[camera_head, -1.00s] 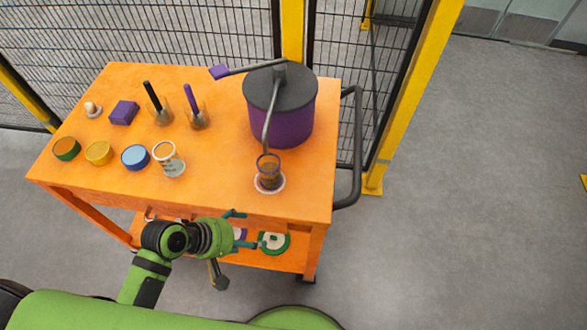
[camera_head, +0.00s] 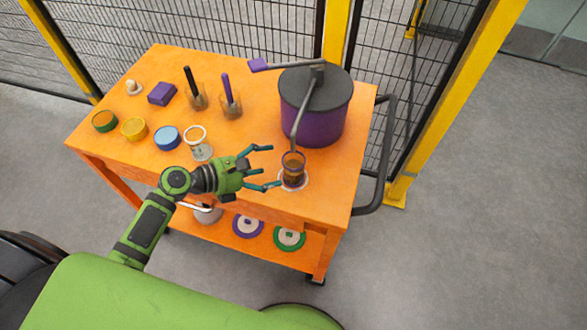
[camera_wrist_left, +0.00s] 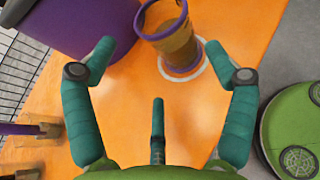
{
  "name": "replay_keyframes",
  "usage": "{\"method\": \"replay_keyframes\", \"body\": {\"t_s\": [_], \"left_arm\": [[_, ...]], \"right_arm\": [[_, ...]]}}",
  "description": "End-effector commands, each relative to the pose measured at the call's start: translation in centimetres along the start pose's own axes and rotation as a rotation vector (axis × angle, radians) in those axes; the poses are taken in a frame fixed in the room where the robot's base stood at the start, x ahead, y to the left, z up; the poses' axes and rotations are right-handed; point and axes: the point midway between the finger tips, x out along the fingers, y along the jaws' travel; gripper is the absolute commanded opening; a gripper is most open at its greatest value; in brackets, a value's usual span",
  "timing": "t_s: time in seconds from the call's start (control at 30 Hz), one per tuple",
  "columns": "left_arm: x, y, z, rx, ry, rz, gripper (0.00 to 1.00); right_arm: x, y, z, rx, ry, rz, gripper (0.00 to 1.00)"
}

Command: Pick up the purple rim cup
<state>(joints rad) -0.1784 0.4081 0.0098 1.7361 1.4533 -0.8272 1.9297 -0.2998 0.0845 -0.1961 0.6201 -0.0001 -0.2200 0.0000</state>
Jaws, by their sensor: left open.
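The purple rim cup (camera_head: 293,168) is a clear cup with brown contents and a purple rim. It stands upright on a white round saucer (camera_head: 304,186) under the spout of the purple dispenser, near the front right of the orange cart. In the left wrist view the cup (camera_wrist_left: 174,42) is ahead, beyond the fingertips, with a purple band at its base. My left gripper (camera_head: 268,166) is open and empty, just left of the cup, its fingers pointing towards it. The gripper (camera_wrist_left: 160,65) also shows open in the wrist view. My right gripper is not in view.
The purple dispenser (camera_head: 313,117) with a dark lid stands behind the cup. Glasses holding dark and purple sticks (camera_head: 231,100), coloured round tubs (camera_head: 166,137) and a white-rimmed cup (camera_head: 196,135) stand to the left. The lower shelf holds coloured discs (camera_head: 289,238).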

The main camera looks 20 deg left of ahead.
Motion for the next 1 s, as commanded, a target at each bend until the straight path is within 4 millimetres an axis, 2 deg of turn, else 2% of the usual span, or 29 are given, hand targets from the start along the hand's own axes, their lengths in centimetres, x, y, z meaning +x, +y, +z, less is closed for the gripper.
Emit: {"method": "replay_keyframes", "body": {"t_s": [0.33,0.47,0.67,0.7,0.77,0.87,0.9,1.0], "left_arm": [[4.7,-0.2,-0.2,0.003,0.000,-0.001,0.85],[5.5,-0.2,-0.3,0.005,0.001,-0.001,0.85],[5.5,-0.3,-0.3,0.006,0.002,-0.001,0.85],[5.5,-0.3,-0.3,0.006,0.002,-0.001,0.69],[5.5,-0.3,-0.3,0.006,0.002,-0.001,0.45],[5.5,-0.3,-0.3,0.006,0.002,-0.001,0.43],[5.5,-0.2,-0.3,0.006,0.001,-0.001,0.38],[5.4,-0.2,-0.3,0.006,0.001,-0.001,0.37]], "right_arm": [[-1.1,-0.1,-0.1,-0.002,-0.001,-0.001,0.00],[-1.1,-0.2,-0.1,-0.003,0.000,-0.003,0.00],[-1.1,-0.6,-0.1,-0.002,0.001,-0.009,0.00],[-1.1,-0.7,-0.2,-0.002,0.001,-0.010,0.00],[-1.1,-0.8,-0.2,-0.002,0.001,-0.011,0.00],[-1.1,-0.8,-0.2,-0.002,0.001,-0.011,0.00],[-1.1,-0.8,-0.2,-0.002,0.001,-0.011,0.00],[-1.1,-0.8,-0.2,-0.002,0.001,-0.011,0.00]]}}
